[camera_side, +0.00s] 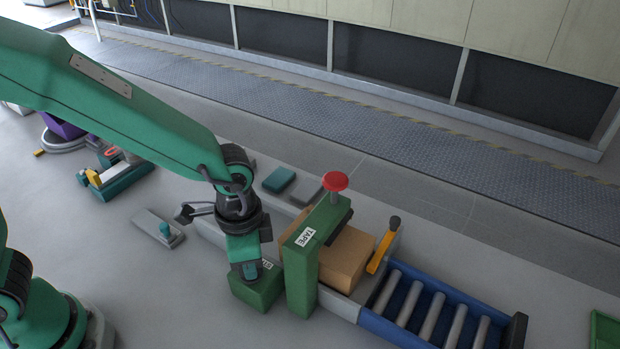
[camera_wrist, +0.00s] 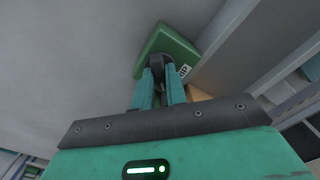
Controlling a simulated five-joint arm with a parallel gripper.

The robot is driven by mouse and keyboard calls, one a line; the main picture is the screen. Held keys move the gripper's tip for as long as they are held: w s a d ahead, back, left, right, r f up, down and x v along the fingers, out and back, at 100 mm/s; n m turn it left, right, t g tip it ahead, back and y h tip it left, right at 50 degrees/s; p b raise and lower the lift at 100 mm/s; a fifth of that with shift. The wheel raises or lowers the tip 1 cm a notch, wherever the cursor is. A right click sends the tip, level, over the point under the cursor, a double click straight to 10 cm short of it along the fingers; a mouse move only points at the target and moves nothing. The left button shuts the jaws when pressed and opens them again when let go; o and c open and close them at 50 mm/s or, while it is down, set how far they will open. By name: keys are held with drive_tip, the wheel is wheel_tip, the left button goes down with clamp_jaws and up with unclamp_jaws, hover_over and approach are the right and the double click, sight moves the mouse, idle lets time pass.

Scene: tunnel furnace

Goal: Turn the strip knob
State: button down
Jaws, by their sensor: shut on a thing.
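The strip knob is the dark knob (camera_wrist: 159,60) on top of a small green box (camera_wrist: 168,41) in the wrist view. The label on this box is only partly visible. In the side view the green box (camera_side: 258,293) stands left of the green TAPE frame, and my gripper hides most of the knob. My gripper (camera_side: 249,272) points down onto the box top. In the wrist view both teal fingers of my gripper (camera_wrist: 160,75) meet the knob from either side and are shut on it.
The green TAPE frame (camera_side: 301,268) with a red knob (camera_side: 335,181) stands close to the right of my gripper. A cardboard box (camera_side: 342,257) sits under it. A yellow lever (camera_side: 383,252) and blue roller conveyor (camera_side: 432,312) lie farther right. Floor in front is clear.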

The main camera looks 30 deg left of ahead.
drive_tip(key=c, duration=1.4)
unclamp_jaws()
drive_tip(key=shift+c, duration=0.2)
drive_tip(key=shift+r, duration=0.1)
drive_tip(key=shift+r, duration=3.85)
drive_tip(key=shift+a, duration=0.1)
drive_tip(key=s+a+r+n+t, duration=0.2)
drive_tip(key=s+a+r+n, duration=0.1)
drive_tip(key=a, duration=0.7)
drive_tip(key=s+a+r+n+t, duration=0.3)
drive_tip(key=a+r+n, duration=0.2)
drive_tip(key=a, duration=0.5)
drive_tip(key=shift+a+r+n+t, duration=0.25)
drive_tip(key=shift+r+n+t, duration=0.1)
drive_tip(key=shift+n, duration=0.15)
